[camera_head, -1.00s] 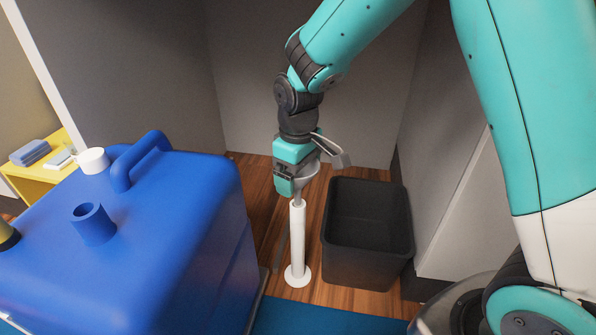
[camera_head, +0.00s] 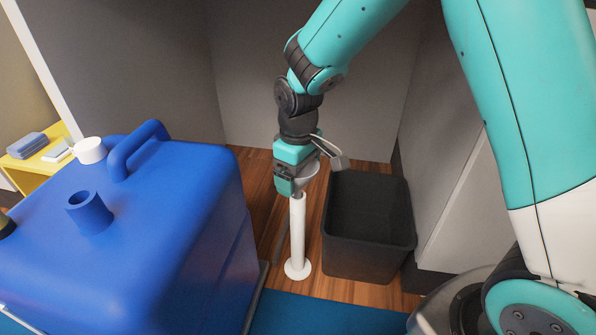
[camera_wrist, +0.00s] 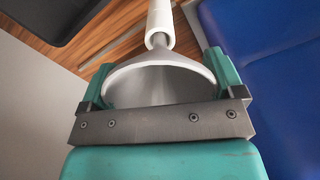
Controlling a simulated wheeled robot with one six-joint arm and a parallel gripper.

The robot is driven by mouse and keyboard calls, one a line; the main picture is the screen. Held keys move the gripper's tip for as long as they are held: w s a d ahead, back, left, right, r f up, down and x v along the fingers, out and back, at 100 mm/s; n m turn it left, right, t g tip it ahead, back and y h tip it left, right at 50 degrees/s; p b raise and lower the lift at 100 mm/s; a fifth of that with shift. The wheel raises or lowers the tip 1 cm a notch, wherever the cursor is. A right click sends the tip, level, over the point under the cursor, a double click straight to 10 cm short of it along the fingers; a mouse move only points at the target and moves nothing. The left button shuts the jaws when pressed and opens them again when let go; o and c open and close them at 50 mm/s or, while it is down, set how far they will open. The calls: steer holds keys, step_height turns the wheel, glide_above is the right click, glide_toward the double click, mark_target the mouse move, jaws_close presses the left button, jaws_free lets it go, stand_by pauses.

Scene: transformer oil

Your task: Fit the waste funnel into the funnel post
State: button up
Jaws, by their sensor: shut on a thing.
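My gripper (camera_head: 296,180) is shut on the grey waste funnel (camera_head: 310,180) and holds it above the funnel post. In the wrist view my gripper (camera_wrist: 160,76) has a green finger on each side of the funnel (camera_wrist: 150,84), whose wide mouth faces the camera. The funnel post (camera_head: 298,238) is a white upright tube on a round base on the floor. In the wrist view the funnel's narrow spout points at the open top of the post (camera_wrist: 159,22). The spout tip looks at or just inside the opening; I cannot tell how deep.
A black bin (camera_head: 368,225) stands right of the post. A large blue container (camera_head: 180,230) with a spout and handle stands to the left. Grey walls are behind and to the right. A yellow table (camera_head: 38,165) is at far left. A strip of wooden floor is clear around the post.

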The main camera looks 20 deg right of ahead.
steer(key=shift+f+b, duration=0.4)
steer(key=shift+f, duration=0.6)
steer(key=o, duration=0.7)
step_height(320, 180, up, 8)
steer(key=p, duration=0.5)
steer(key=shift+f+p, duration=0.15)
steer(key=shift+p, duration=0.15)
steer(key=shift+f, duration=0.1)
